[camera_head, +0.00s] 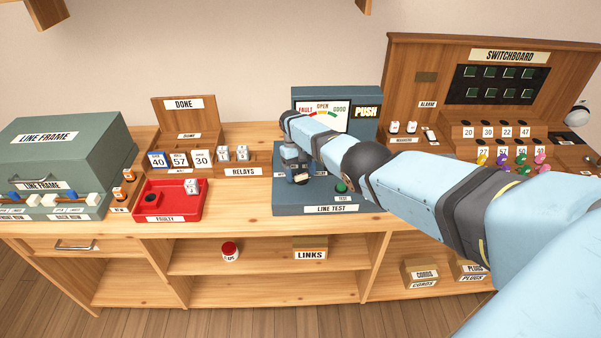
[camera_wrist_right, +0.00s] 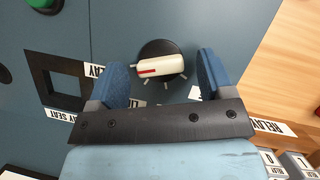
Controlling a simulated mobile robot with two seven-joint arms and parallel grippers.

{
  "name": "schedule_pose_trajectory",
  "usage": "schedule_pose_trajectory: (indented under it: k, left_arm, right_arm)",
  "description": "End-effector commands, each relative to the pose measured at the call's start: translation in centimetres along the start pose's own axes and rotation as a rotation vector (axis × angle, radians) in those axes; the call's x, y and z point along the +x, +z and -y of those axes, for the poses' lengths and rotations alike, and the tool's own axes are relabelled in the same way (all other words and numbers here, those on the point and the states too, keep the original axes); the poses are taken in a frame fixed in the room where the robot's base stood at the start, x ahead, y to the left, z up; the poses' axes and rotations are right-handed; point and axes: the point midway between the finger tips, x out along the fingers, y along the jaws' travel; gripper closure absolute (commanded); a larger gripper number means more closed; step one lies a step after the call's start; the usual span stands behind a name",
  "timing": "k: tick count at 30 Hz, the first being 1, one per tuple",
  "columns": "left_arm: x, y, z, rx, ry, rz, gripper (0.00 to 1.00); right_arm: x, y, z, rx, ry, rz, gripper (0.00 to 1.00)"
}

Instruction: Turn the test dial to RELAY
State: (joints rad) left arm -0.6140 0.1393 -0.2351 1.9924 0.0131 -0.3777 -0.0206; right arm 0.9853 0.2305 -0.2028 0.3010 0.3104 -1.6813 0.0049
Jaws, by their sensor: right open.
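The test dial (camera_wrist_right: 158,66) shows in the right wrist view as a white bar knob on a round black base. A red line lies on the knob's left part. My right gripper (camera_wrist_right: 164,73) is open, one blue finger on each side of the dial; I cannot tell whether either touches it. A label ending in "LAY" (camera_wrist_right: 94,71) is partly behind the left finger, and another label by the right finger is mostly hidden. In the head view my right gripper (camera_head: 294,168) points down over the LINE TEST box (camera_head: 320,208). My left gripper is out of view.
A green TEST button (camera_head: 342,187) sits right of the dial. Left are the relay rack (camera_head: 240,171) and red FAULTY tray (camera_head: 173,217). The switchboard (camera_head: 440,80) is at right, partly behind my arm.

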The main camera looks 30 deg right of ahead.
Motion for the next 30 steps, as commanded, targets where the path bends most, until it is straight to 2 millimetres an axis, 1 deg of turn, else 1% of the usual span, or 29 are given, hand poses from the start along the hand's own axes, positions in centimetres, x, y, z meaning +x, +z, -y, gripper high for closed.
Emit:
schedule_pose_trajectory:
  k: [5, 12, 15, 18, 21, 24, 30]
  left_arm:
    - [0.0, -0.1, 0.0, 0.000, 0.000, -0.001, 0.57]
    - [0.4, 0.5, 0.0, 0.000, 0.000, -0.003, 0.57]
    - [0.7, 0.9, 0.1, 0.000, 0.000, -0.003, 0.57]
    - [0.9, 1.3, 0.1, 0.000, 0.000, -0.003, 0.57]
    - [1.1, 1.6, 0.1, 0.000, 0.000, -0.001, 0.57]
    - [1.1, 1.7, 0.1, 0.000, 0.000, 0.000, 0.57]
    - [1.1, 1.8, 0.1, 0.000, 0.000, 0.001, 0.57]
  right_arm:
    - [-2.7, -0.1, 0.0, 0.000, -0.001, -0.004, 0.26]
    - [-8.2, -0.1, 0.0, 0.001, -0.001, -0.004, 0.26]
    - [-10.1, -0.1, 0.0, 0.001, -0.001, -0.003, 0.26]
    - [-11.7, -0.1, 0.0, 0.000, -0.001, -0.003, 0.26]
    - [-12.8, 0.0, 0.0, 0.000, -0.001, -0.001, 0.26]
    - [-13.3, 0.0, 0.0, 0.000, 0.000, 0.001, 0.26]
    - [-13.5, 0.1, 0.0, 0.000, 0.000, 0.000, 0.26]
